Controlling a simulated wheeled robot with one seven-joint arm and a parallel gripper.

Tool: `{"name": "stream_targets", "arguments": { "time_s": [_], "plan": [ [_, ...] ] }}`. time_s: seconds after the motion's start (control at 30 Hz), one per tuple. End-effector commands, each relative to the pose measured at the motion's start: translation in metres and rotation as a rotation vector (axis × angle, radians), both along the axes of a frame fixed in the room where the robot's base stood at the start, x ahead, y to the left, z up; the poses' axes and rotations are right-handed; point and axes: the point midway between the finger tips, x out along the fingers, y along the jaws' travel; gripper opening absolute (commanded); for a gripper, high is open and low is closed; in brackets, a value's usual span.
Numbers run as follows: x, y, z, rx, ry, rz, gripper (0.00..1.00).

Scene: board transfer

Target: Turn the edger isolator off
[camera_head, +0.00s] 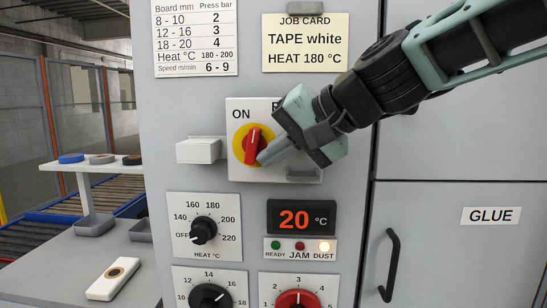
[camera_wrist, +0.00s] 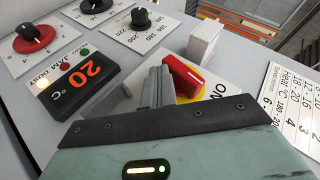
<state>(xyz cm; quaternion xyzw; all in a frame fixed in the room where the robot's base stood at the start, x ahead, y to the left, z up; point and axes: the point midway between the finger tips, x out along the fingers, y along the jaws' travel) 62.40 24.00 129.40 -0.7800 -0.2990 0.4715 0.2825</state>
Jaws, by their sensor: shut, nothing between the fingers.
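The edger isolator is a red handle (camera_head: 252,146) on a yellow disc (camera_head: 238,148), on a pale plate (camera_head: 234,172) marked ON at its upper left. The handle stands nearly upright, its top leaning slightly right. The rest of the plate's lettering is hidden behind my gripper (camera_head: 262,159). My gripper is shut and empty, its fingertips at the handle's lower right side. In the wrist view the shut fingers (camera_wrist: 158,80) are close beside the red handle (camera_wrist: 186,76). I cannot tell whether they touch it.
A pale block (camera_head: 198,150) juts out left of the isolator. Below are the heat dial (camera_head: 203,230), a display reading 20 °C (camera_head: 301,217) and a lit DUST lamp (camera_head: 324,247). A black door handle (camera_head: 390,265) is at the right. A side table (camera_head: 75,262) stands at the left.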

Motion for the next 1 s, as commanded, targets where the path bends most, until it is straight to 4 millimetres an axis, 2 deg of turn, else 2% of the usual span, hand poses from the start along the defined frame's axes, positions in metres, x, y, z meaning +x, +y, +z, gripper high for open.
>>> {"name": "stream_targets", "arguments": {
  "time_s": [0.03, 1.0],
  "plan": [
    [-0.0004, 0.0005, -0.0044, 0.007, 0.0, 0.002, 0.0],
    [-0.0008, 0.0028, -0.0087, 0.161, 0.0, 0.003, 0.0]
  ]
}}
